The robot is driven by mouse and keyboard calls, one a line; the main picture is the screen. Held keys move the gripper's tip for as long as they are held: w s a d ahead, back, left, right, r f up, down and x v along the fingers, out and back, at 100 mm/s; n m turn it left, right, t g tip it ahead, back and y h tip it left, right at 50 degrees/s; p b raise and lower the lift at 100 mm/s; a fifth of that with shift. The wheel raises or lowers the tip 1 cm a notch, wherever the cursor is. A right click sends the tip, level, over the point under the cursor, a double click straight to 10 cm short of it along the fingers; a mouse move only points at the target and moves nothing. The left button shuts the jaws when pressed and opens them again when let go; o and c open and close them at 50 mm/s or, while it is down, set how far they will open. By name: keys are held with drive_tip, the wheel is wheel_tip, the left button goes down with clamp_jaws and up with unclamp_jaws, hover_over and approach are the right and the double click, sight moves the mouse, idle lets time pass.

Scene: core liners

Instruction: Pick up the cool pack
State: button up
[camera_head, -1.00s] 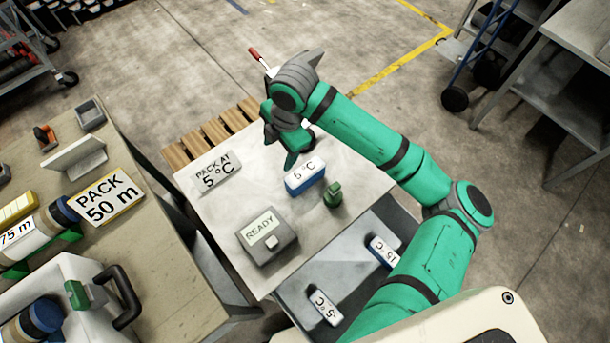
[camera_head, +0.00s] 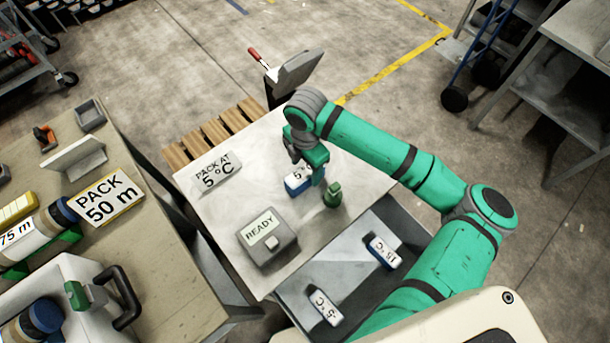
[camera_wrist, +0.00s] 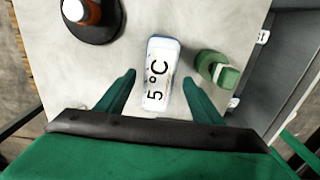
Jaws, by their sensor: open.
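The cool pack (camera_head: 297,185) is a blue block with a white top marked 5 °C. It lies on the light grey table, partly hidden by my gripper in the head view. In the wrist view the cool pack (camera_wrist: 160,75) lies upright in the picture, with its near part between my fingers. My gripper (camera_head: 310,172) is over the pack. In the wrist view my gripper (camera_wrist: 160,83) is open, with one finger on each side of the pack and a visible gap on both sides.
A small green object (camera_head: 333,195) stands close to the pack's right side. A grey box marked READY (camera_head: 267,237) and a PACK AT 5 °C sign (camera_head: 217,172) are on the table. Packs marked 15 °C (camera_head: 383,252) and -5 °C (camera_head: 324,307) lie in the grey drawer-like space in front.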

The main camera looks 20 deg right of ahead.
sight(305, 171)
drive_tip(key=shift+f, duration=1.55)
clamp_jaws()
drive_tip(key=shift+w+r, duration=0.1)
drive_tip(key=shift+r, duration=0.05)
